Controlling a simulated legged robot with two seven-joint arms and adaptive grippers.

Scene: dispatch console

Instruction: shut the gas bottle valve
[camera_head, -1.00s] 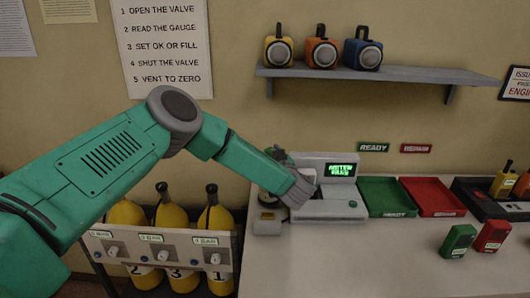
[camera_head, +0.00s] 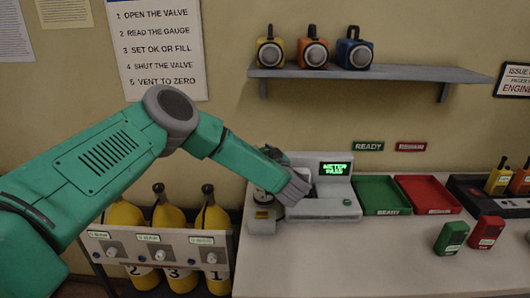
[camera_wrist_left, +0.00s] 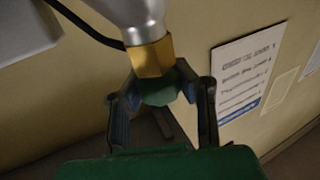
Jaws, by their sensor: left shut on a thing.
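My left arm reaches in from the left over the desk in the head view. My left gripper (camera_head: 276,157) is at the grey console, partly hidden by its own wrist. In the left wrist view the gripper (camera_wrist_left: 160,92) is shut on a dark green valve knob (camera_wrist_left: 160,94), with a finger on each side. The knob sits on a brass fitting (camera_wrist_left: 152,58) at the end of a silver bottle (camera_wrist_left: 128,12). In the head view the knob is hidden. My right gripper is not in view.
The console has a lit green display (camera_head: 335,169). A green tray (camera_head: 381,211) and a red tray (camera_head: 428,211) are right of it. Green (camera_head: 451,237) and red (camera_head: 486,232) boxes stand on the desk. Yellow bottles (camera_head: 168,219) stand in a rack at left.

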